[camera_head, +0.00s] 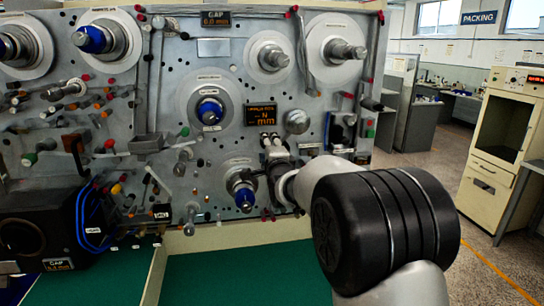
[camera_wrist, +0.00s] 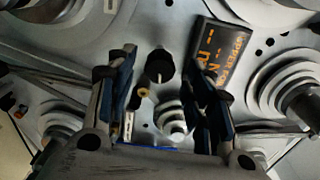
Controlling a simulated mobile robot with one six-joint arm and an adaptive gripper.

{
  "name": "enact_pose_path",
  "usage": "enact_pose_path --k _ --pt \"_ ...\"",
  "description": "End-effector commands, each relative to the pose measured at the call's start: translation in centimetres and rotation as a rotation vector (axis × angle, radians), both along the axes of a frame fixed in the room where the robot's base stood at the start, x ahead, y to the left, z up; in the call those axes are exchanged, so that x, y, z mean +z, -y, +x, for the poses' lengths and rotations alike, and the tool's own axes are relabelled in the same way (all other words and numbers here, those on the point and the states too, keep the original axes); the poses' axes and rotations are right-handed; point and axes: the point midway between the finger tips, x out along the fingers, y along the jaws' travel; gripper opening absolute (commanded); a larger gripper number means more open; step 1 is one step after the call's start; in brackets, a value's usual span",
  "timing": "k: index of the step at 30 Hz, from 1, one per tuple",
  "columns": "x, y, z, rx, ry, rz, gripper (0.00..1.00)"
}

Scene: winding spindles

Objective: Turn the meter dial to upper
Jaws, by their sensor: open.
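The meter display (camera_head: 267,117) is a dark panel with orange text on the grey machine face. A small black knob with a pale pointer line (camera_wrist: 160,67), apparently the meter dial, sits beside the display in the wrist view. My gripper (camera_head: 271,143) is just below the display in the head view and hides the knob there. In the wrist view my gripper (camera_wrist: 164,72) is open, one finger on each side of the knob; I cannot tell whether they touch it.
A silver round spindle (camera_head: 297,121) is close right of the display. A blue-tipped spindle (camera_head: 242,192) is below left, and another (camera_head: 209,111) is left. A stepped metal spindle (camera_wrist: 172,118) lies between my fingers in the wrist view. A green table top (camera_head: 245,275) is below.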

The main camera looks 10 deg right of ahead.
Motion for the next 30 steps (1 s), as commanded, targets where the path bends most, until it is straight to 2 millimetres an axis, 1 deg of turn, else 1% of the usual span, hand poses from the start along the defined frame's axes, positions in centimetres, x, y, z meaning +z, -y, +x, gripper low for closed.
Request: enact_pose_path --k 1,3,6,10,15,26,29,30 --pt "0.1 0.0 -1.2 0.000 -0.001 0.000 0.48" --pt "0.1 0.0 -2.7 0.000 -0.001 0.000 0.48" --pt "0.1 0.0 -4.5 0.000 0.000 0.000 0.48" --pt "0.1 0.0 -6.4 0.000 0.000 0.000 0.48" --pt "0.0 0.0 -7.4 0.000 0.000 0.000 0.48" --pt "0.1 0.0 -7.8 -0.001 -0.008 -0.013 0.48" --pt "0.2 0.0 -9.3 0.002 -0.061 -0.090 0.48" --pt "0.2 0.0 -10.5 0.007 -0.100 -0.147 0.48"
